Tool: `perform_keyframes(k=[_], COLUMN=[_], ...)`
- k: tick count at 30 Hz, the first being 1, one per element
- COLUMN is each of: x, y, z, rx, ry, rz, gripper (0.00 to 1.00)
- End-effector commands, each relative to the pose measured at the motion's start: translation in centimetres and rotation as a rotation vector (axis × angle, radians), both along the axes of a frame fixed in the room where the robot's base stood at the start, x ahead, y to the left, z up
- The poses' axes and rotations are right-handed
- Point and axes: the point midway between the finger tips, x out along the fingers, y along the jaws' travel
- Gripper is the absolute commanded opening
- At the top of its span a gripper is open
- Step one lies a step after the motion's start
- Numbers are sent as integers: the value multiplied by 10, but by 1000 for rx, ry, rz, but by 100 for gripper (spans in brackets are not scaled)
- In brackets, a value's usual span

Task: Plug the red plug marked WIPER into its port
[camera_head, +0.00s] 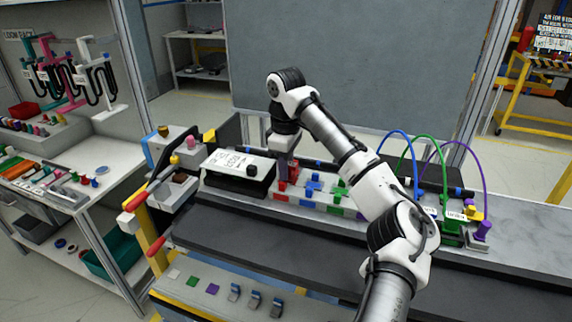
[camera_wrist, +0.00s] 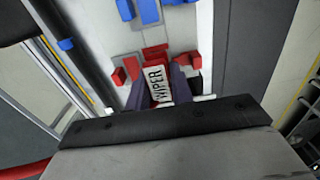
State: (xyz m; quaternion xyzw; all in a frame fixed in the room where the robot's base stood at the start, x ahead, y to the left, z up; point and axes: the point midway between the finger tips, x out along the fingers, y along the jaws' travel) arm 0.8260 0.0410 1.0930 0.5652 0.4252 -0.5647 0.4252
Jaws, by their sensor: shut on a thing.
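The red plug with the white WIPER label (camera_wrist: 156,83) is between the fingers of my gripper (camera_wrist: 160,90) in the wrist view. My gripper is shut on it, with dark fingers on both sides. Red port parts (camera_wrist: 155,53) show just beyond the plug on the grey board. Whether the plug touches or sits in the port cannot be told. In the head view my gripper (camera_head: 284,166) points down at the left end of the board row, by the red parts (camera_head: 281,187). The plug itself is mostly hidden there.
Blue parts (camera_head: 313,189) and green parts (camera_head: 336,200) sit to the right along the board. A white-topped black box (camera_head: 240,165) stands close left of my gripper. Blue, green and purple cables (camera_head: 486,185) arch at the right. The dark front strip (camera_head: 260,238) is clear.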

Motion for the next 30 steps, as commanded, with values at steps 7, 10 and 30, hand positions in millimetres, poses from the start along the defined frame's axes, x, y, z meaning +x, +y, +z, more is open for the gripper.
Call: perform_keyframes(k=[7, 10, 30], x=[0, 0, 0], y=[0, 0, -1], z=[-5, -5, 43], rx=[0, 0, -4], ry=[0, 1, -4], rz=[0, 1, -2], gripper=[29, 42, 48])
